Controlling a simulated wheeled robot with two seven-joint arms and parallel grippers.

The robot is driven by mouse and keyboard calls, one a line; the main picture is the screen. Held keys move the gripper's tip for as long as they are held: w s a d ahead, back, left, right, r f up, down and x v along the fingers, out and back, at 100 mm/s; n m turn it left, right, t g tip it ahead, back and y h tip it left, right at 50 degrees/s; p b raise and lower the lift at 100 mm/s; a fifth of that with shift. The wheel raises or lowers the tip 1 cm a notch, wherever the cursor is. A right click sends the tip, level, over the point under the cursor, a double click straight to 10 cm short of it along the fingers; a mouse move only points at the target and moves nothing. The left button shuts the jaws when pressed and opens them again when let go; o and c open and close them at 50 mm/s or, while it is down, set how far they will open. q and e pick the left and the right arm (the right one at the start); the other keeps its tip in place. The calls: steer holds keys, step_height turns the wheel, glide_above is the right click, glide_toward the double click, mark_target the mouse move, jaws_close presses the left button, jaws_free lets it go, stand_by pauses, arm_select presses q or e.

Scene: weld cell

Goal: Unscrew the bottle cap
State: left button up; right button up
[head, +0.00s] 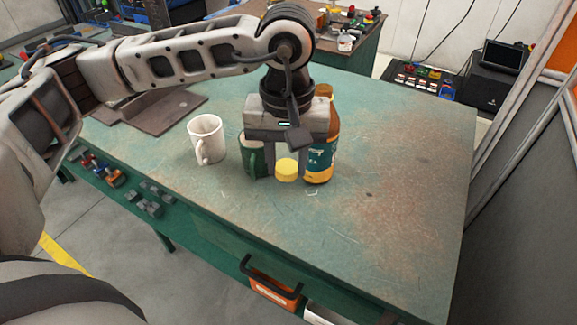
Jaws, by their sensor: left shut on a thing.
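My left gripper (287,166) points down over the green table (400,190) and is shut on a yellow cap (287,171). The cap is between the fingertips, low and close to the tabletop; I cannot tell whether it touches the table. A brown bottle (321,150) with a teal and yellow label stands upright just right of the gripper. The cap is apart from the bottle's neck, which rises partly hidden behind the gripper body. My right gripper is not in view.
A dark green mug (251,158) stands close left of the gripper, partly covered by it. A white mug (206,139) stands farther left, near a dark flat plate (160,110). The right part of the table is clear. Small parts (100,170) lie on a lower ledge.

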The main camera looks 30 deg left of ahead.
arm_select(q)
steer(key=n, duration=0.2)
steer(key=s+n, duration=0.1)
steer(key=n, duration=0.2)
steer(key=shift+s+d+f+n, duration=0.2)
steer(key=shift+d+n, duration=0.1)
steer(key=shift+n, duration=0.1)
steer(key=n, duration=0.6)
steer(key=n+p, duration=0.3)
steer(key=n, duration=3)
glide_above(324, 208)
steer(key=s, duration=0.1)
step_height(324, 208, down, 10)
steer(key=shift+f, duration=0.2)
steer(key=shift+w+f, duration=0.35)
steer(key=shift+f, duration=0.2)
step_height(324, 208, down, 3)
steer(key=shift+w+f, duration=0.1)
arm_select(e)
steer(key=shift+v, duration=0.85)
